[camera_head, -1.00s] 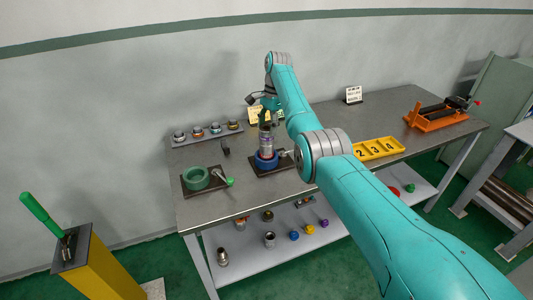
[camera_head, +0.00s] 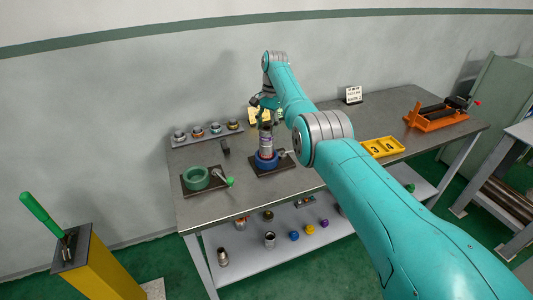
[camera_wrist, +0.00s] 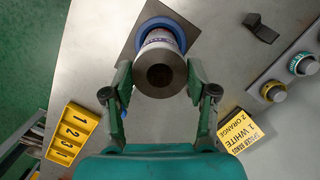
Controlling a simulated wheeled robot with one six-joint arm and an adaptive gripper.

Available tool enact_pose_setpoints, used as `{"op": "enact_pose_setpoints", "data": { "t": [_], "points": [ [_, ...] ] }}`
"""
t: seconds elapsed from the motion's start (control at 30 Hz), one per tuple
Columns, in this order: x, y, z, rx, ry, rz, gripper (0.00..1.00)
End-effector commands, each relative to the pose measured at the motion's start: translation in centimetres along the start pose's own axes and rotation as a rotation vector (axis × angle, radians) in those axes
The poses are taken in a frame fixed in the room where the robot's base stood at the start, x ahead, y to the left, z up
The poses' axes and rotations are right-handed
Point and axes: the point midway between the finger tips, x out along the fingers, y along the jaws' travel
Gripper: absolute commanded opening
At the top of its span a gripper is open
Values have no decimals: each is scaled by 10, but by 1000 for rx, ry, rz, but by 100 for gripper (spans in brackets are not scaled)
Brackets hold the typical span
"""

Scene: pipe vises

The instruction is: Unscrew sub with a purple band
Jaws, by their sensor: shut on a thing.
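A grey metal sub (camera_head: 266,144) stands upright in a blue ring-shaped vise (camera_head: 266,162) on a dark plate on the workbench. A faint purplish band shows on it. In the wrist view I look down on the round, dark-centred top of the sub (camera_wrist: 160,76), with the blue vise ring (camera_wrist: 160,24) beyond it. My gripper (camera_wrist: 160,80) has one green finger on each side of the sub's upper part and is shut on it. In the head view my gripper (camera_head: 267,106) is at the sub's top, partly hidden by my arm.
A green vise (camera_head: 197,178) with a green-tipped handle stands to the left. A rack of several small parts (camera_head: 209,131) is behind it. A yellow numbered tray (camera_head: 383,147) and an orange vise (camera_head: 436,114) are to the right. A yellow sign (camera_wrist: 239,133) stands near my gripper.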

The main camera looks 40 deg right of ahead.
Motion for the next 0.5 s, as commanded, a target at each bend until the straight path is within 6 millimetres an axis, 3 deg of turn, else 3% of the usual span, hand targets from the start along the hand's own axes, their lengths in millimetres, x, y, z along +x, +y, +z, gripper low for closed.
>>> {"op": "enact_pose_setpoints", "data": {
  "t": [0.03,0.1,0.5],
  "points": [
    [0,0,0,1,1,-1,65],
    [0,0,0,1,1,-1,78],
    [1,1,0,59,1,-12,78]
  ]
}}
